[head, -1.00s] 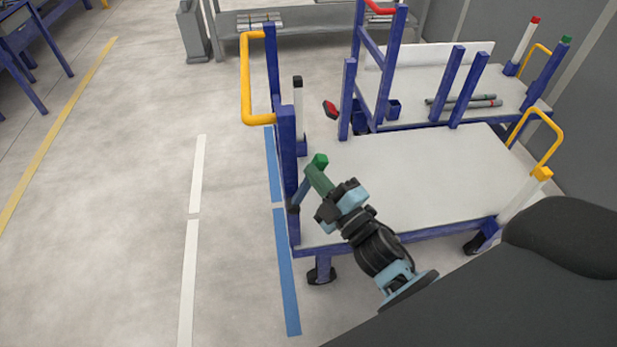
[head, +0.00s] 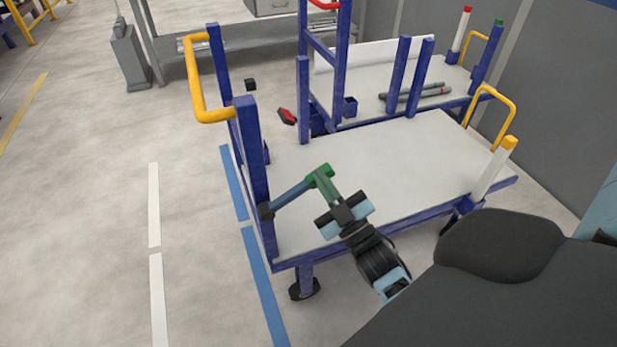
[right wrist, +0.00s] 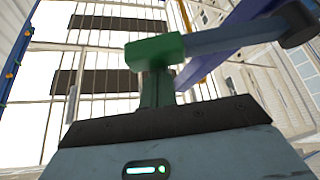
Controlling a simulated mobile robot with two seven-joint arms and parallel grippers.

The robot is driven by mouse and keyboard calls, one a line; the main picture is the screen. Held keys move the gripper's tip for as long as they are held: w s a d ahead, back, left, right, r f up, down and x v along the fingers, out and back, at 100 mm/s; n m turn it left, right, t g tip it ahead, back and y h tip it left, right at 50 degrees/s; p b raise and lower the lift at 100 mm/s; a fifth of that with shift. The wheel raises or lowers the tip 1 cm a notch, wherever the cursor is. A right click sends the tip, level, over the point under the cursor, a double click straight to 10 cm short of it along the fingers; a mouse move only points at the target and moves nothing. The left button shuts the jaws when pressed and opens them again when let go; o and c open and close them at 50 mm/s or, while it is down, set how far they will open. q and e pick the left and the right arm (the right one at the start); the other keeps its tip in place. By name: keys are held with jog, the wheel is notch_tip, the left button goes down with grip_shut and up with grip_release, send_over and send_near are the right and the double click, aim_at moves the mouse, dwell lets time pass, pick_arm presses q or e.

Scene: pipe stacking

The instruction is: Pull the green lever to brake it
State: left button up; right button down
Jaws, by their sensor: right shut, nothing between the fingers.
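The brake lever is a blue bar (head: 291,194) with a green end (head: 319,176). It runs from a black pivot at the foot of the near cart's left post, slanting up and right over the deck. My right gripper (head: 326,184) is shut and empty, its dark green fingers up against the green end. The right wrist view shows the green end (right wrist: 154,51) just past the fingertips, with the bar reaching right to a black pivot. I cannot tell if they press on it. My left gripper is not in view.
The near cart's white deck (head: 400,165) is bare. It has blue posts, a yellow handle (head: 195,80) at the left and a yellow-tipped post (head: 495,165) at the right. A second cart behind carries grey pipes (head: 415,97). A red pedal (head: 287,116) shows between them. Floor at the left is open.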

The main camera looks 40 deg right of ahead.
jog(key=f+m+h, duration=0.1)
jog(key=d+f+m+h+b, duration=0.1)
jog(key=m, duration=0.1)
jog(key=f+m+h+b, duration=0.1)
jog(key=m, duration=0.1)
jog(key=shift+s+d+f+t+h, duration=0.25)
jog(key=shift+d+t+h, duration=0.05)
jog(key=shift+d+h, duration=0.1)
